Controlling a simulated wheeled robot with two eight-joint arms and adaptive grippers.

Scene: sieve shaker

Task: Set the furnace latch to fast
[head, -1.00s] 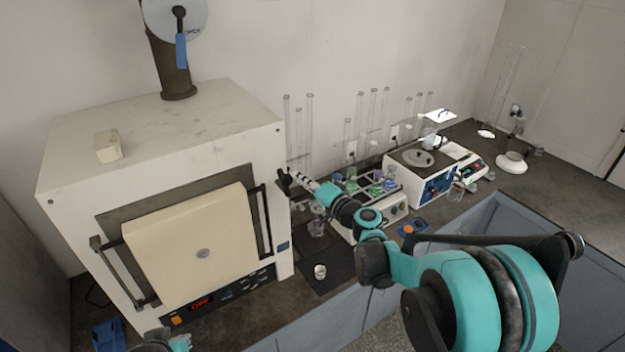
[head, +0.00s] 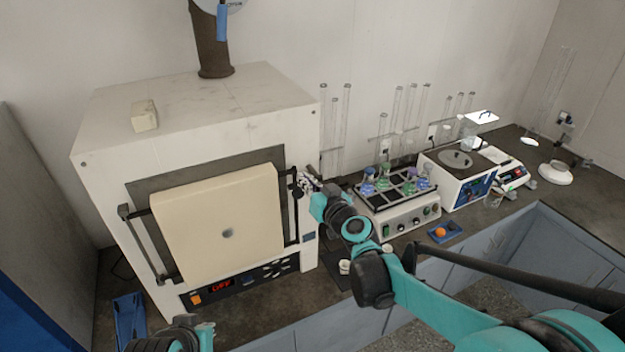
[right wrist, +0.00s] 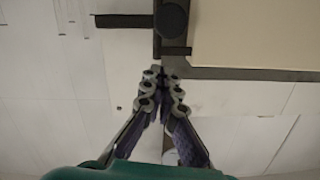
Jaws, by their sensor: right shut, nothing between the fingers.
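The white furnace (head: 190,115) stands at the left of the bench with its cream door (head: 215,225) closed. A black latch bar (head: 297,222) runs down the door's right side. In the right wrist view the latch (right wrist: 172,22) shows as a dark upright with a round boss, and a dark handle (right wrist: 122,20) sticks out to the left. My right gripper (head: 302,178) is at the upper part of the latch; its fingers (right wrist: 162,75) are together and empty, just below the latch in the wrist view. Contact cannot be told. Part of my left arm shows at the bottom left, without fingers.
A block (head: 145,115) and a flue pipe (head: 212,45) are on the furnace top. A flask shaker (head: 400,222), a hot-plate unit (head: 465,190) and glass tubes stand to the right. A small cup (head: 344,267) is near the furnace's right foot.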

